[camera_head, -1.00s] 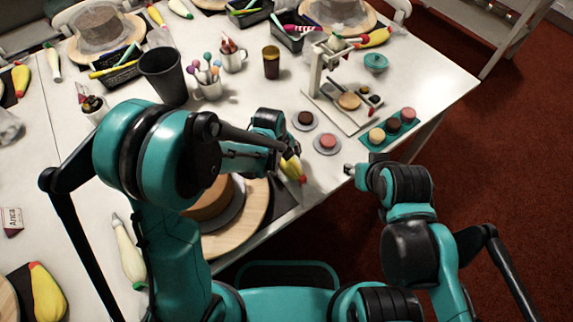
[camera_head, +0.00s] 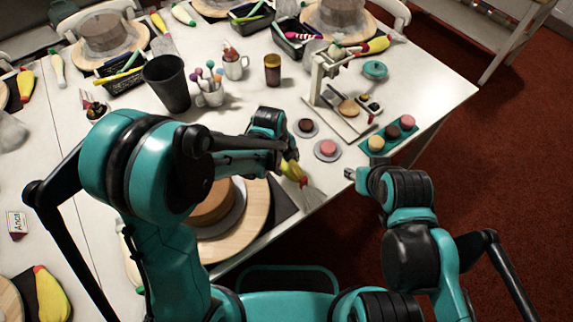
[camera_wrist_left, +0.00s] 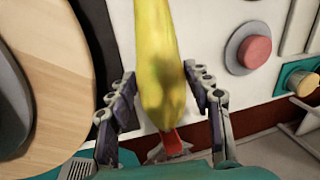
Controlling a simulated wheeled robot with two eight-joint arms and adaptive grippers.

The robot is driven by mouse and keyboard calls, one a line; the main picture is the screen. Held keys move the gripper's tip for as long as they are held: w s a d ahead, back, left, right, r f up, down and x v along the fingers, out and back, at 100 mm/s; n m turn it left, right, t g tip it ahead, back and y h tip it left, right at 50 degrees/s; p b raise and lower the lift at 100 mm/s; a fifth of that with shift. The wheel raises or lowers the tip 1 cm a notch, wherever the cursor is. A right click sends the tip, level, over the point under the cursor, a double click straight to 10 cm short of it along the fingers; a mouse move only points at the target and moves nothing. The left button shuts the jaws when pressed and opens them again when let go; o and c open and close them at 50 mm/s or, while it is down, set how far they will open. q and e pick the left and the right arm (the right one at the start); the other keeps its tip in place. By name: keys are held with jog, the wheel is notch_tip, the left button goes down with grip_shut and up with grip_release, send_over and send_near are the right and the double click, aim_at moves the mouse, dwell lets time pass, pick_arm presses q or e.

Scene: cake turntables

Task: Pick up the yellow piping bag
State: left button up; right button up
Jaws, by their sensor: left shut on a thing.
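The yellow piping bag (camera_head: 290,170) with a red end is in my left gripper (camera_head: 276,148), near the table's front edge. In the left wrist view the bag (camera_wrist_left: 154,50) runs down between the two fingers of the gripper (camera_wrist_left: 164,104), which is shut on it. Its red part (camera_wrist_left: 172,141) points toward the bottom of that view. A grey shadow lies on the table beside the bag in the head view. My right gripper (camera_head: 350,174) is empty off the table's front edge; its finger gap is too small to judge.
A cake on a wooden turntable (camera_head: 258,215) stands left of the bag, partly behind my left arm. Small plates with a pink cake (camera_head: 327,148) and a dark one (camera_head: 306,126) lie close by. A teal tray (camera_head: 378,154) and a stand mixer-like device (camera_head: 319,79) are farther right.

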pick_arm(q)
jog(key=s+d+r+p, duration=0.3)
jog(key=s+d+r, duration=0.4)
jog(key=d, duration=0.2)
jog(key=shift+d+r+p, duration=0.25)
jog(key=shift+r+p, duration=0.1)
jog(key=shift+p, duration=0.05)
jog(key=shift+o, duration=0.7)
jog(key=shift+c, duration=0.6)
